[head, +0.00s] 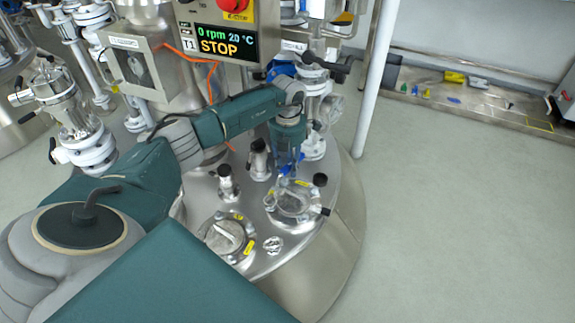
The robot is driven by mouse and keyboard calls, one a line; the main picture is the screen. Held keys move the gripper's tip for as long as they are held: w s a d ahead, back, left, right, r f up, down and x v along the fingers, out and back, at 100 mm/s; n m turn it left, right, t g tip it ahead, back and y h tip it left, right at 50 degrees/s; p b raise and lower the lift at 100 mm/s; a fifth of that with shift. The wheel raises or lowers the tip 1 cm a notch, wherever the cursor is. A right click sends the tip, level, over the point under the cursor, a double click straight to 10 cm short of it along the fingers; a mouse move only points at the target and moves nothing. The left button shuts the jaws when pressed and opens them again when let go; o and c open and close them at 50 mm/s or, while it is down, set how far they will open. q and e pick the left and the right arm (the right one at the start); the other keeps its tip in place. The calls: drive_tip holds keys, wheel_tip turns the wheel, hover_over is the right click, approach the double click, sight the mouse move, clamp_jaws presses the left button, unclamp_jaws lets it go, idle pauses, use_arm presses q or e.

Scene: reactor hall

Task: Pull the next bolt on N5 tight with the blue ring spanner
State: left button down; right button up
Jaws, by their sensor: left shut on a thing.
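My left arm reaches in from the left over the steel vessel lid. My left gripper (287,165) points down and is shut on a blue tool, which looks like the blue ring spanner (284,181). Only a small blue part of it shows below the fingers. Right below is a flanged nozzle (291,203) with a glass-like cover, black knobs and a yellow label; I cannot read whether it is N5. The spanner is at or just over its far rim; contact and single bolts are too small to tell. My right gripper is not in view.
A second round port (224,237) with a yellow label lies nearer on the lid. Short capped nozzles (228,182) stand left of the gripper. A display box (217,40) reading STOP and a white post (376,80) stand behind. A bench (480,105) with small items is far right.

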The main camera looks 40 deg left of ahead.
use_arm(q)
wheel_tip(320, 180, down, 2)
drive_tip(key=shift+b, duration=0.75)
drive_tip(key=shift+d+m, duration=0.65)
drive_tip(key=shift+m, duration=0.05)
drive_tip(key=shift+r, duration=0.1)
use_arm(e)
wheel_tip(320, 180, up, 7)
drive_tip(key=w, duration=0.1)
use_arm(q)
drive_tip(key=shift+a+r+n+p, duration=0.4)
drive_tip(key=shift+r+p, duration=0.35)
drive_tip(key=shift+r, duration=0.1)
wheel_tip(320, 180, up, 3)
drive_tip(key=shift+p, duration=1.2)
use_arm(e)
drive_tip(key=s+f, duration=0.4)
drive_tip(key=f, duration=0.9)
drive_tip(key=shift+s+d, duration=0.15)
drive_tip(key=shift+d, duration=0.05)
